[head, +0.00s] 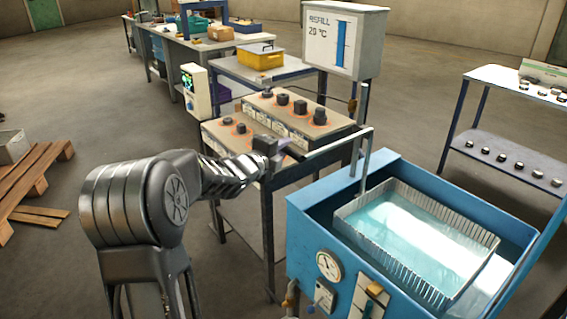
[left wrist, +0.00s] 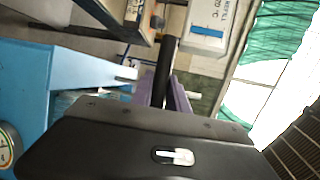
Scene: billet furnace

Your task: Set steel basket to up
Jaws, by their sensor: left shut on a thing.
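The grey steel basket (head: 362,232) sits in the blue quench tank (head: 300,235), with pale blue water showing inside it. A bent metal handle (head: 365,150) rises from its far left corner and reaches left over the tank's edge. My left gripper (head: 290,152) is shut on the end of this handle, left of the tank. In the left wrist view, the purple fingers (left wrist: 163,92) close around a dark bar (left wrist: 169,60), and the blue tank (left wrist: 60,75) is at the left. My right gripper is not in view.
A bench with dark billets on hot plates (head: 300,115) stands just behind my left gripper. A refill box (head: 344,40) and a yellow bin (head: 261,58) are beyond it. A shelf rack (head: 510,150) stands at right, a wooden pallet (head: 35,180) at left.

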